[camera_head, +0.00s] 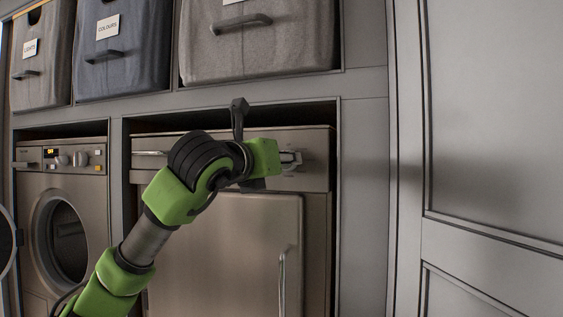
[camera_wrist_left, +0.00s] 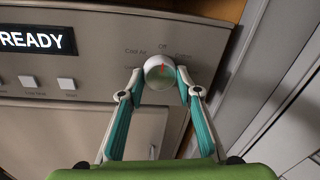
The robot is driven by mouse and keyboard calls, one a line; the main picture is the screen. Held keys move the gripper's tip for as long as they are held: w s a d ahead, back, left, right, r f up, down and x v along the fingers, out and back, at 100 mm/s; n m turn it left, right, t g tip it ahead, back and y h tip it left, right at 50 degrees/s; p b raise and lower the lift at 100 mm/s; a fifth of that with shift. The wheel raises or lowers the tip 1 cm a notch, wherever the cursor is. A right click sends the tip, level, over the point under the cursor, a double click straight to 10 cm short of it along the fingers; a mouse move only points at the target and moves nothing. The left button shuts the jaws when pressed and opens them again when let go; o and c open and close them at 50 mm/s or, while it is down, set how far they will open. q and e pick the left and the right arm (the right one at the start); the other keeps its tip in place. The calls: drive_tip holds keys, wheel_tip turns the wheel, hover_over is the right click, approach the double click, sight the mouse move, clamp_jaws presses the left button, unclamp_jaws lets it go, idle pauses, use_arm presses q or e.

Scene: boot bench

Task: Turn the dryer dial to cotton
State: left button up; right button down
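The dryer dial (camera_wrist_left: 160,72) is a round pale knob on the dryer's control panel (camera_wrist_left: 80,60). Its red mark points up, close to the word Off. In the head view my left gripper (camera_head: 291,158) is at the right part of the dryer panel and largely hides the dial. My right gripper is not in view.
A lit READY display (camera_wrist_left: 38,40) and square buttons sit left of the dial. The dryer door (camera_head: 225,250) is shut below. A washer (camera_head: 62,215) stands left. Fabric bins (camera_head: 120,60) stand above. A grey wall or cabinet panel (camera_head: 490,120) is to the right.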

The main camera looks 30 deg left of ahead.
use_arm(q)
drive_tip(key=shift+m, duration=0.5)
drive_tip(key=shift+r+m+g+y+p, duration=0.1)
drive_tip(key=shift+m+g+y+p, duration=0.2)
drive_tip(key=shift+m, duration=1.6)
drive_tip(key=shift+r+m+g+p, duration=0.1)
drive_tip(key=shift+m+p, duration=0.3)
drive_tip(key=shift+m, duration=1.5)
drive_tip(key=o, duration=1.1)
